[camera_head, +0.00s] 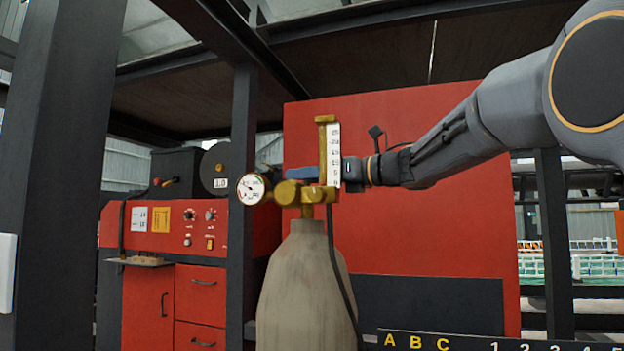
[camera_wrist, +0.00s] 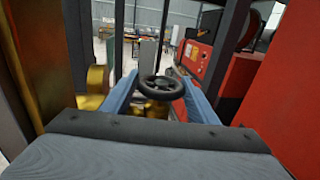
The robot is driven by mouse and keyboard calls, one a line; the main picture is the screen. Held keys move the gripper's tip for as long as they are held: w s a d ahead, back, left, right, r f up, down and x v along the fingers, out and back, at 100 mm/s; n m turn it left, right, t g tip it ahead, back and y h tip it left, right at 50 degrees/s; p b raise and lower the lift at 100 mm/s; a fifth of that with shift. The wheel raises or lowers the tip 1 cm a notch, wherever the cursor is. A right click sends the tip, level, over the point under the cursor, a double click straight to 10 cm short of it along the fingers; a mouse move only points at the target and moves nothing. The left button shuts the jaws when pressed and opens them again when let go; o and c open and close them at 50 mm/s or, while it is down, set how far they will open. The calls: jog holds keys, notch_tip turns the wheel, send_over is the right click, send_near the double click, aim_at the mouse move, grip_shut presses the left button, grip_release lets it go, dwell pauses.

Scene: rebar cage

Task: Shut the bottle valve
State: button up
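The gas bottle (camera_head: 305,285) stands upright, grey-beige, with a brass valve and regulator (camera_head: 305,193) on top, a round gauge (camera_head: 251,189) and an upright flow meter (camera_head: 333,155). The black valve handwheel (camera_wrist: 161,87) shows in the wrist view, above brass fittings; I cannot make it out in the head view. My gripper (camera_wrist: 160,79) is open, with one blue finger on each side of the handwheel. Whether the fingers touch the wheel I cannot tell. In the head view my gripper (camera_head: 302,173) reaches from the right behind the flow meter, which partly hides it.
A red welding machine (camera_head: 170,225) with knobs and drawers stands at the left. A red panel (camera_head: 430,230) is behind the bottle. A dark post (camera_head: 55,170) fills the left foreground. A black hose (camera_head: 340,270) hangs down the bottle's right side.

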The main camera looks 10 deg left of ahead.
jog(key=o, duration=0.4)
jog(key=shift+s, duration=0.15)
jog(key=shift+c, duration=0.2)
jog(key=shift+r, duration=0.1)
notch_tip(320, 180, up, 10)
jog(key=shift+f+b, duration=0.1)
jog(key=shift+b, duration=0.3)
